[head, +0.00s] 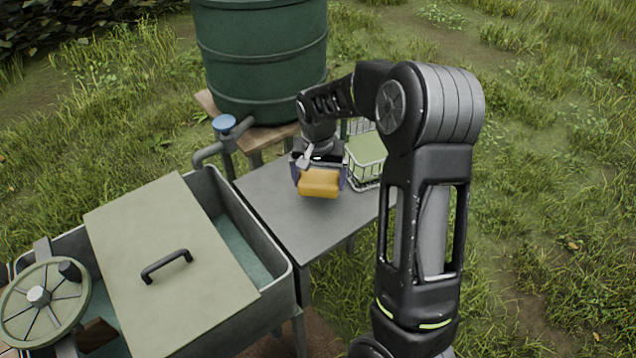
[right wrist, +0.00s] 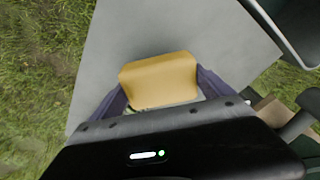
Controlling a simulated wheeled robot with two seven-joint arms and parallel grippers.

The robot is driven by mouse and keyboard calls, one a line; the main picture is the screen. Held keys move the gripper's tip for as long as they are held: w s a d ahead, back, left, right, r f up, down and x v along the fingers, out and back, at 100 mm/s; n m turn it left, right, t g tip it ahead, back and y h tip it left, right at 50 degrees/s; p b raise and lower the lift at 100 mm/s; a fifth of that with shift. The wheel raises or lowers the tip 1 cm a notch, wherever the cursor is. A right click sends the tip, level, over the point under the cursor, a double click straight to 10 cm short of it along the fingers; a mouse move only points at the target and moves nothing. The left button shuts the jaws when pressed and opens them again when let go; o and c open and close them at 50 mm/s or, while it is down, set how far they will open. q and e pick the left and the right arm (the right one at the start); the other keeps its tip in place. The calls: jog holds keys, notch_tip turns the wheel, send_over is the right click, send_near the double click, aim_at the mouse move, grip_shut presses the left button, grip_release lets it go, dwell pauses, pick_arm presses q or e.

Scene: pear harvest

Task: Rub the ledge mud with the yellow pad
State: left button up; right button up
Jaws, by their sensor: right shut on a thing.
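The yellow pad (head: 319,183) is between the fingers of my right gripper (head: 320,180), over the grey side table. In the right wrist view, the pad (right wrist: 160,79) sits between the two purple fingers of the right gripper (right wrist: 163,92), which is shut on it. I cannot tell whether the pad touches the table top. The ledge (head: 277,286) may be the sink's grey rim; I cannot make out mud on it in either view. My left gripper is not in view.
The grey table (head: 290,215) is mostly bare. A wire basket (head: 366,160) stands right of the gripper. A green barrel (head: 262,60) with a blue-handled tap (head: 224,123) is behind. A sink with a handled lid (head: 165,270) and a handwheel (head: 42,300) are left.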

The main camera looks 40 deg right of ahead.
jog(key=shift+r+p, duration=1.05)
jog(key=shift+r, duration=0.85)
